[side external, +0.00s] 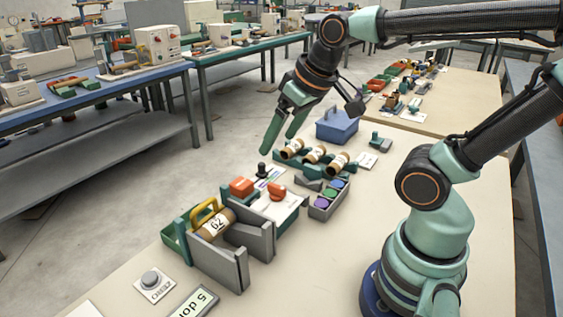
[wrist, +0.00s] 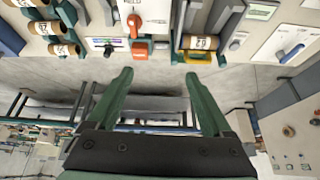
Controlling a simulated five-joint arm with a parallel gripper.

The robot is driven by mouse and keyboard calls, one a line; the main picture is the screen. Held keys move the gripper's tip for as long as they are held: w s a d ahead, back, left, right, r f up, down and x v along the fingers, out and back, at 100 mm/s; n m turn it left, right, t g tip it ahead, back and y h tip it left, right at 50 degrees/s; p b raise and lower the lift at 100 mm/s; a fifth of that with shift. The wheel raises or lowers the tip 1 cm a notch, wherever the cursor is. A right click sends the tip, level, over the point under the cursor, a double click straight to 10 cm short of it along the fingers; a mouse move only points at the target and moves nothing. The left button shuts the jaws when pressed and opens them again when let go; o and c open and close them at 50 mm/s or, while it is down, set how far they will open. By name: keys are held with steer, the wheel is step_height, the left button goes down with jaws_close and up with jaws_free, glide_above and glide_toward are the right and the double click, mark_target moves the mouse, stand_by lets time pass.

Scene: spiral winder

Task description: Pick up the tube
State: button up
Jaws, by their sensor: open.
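A brown cardboard tube with a numbered white label (side external: 215,224) lies between grey plates in the winder, with a yellow handle (side external: 203,209) over it. The wrist view shows this tube (wrist: 200,43) at the upper right. Three more brown tubes (side external: 315,154) lie in a row in a dark green rack; they also show at the upper left of the wrist view (wrist: 43,28). My gripper (side external: 279,144) is open and empty, in the air near the rack's left end. Its fingers (wrist: 158,78) are spread apart, clear of every tube. I cannot tell which tube is meant.
Grey plates (side external: 257,239) stand beside the winder tube. An orange lever (side external: 276,190), an orange block (side external: 241,187) and a tray of coloured discs (side external: 328,200) are between the winder and the rack. A blue box (side external: 337,125) stands behind the rack.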

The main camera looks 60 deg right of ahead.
steer(key=w+d+r+m+g, duration=0.1)
steer(key=w+d+m+g, duration=0.1)
steer(key=w+d+m, duration=0.5)
steer(key=m+g, duration=0.4)
steer(key=m, duration=0.6)
glide_above(315, 151)
step_height(315, 151, down, 13)
step_height(315, 151, down, 6)
steer(key=shift+a+f, duration=0.1)
steer(key=shift+a, duration=0.05)
steer(key=shift+f, duration=2.8)
jaws_close()
steer(key=shift+r, duration=0.15)
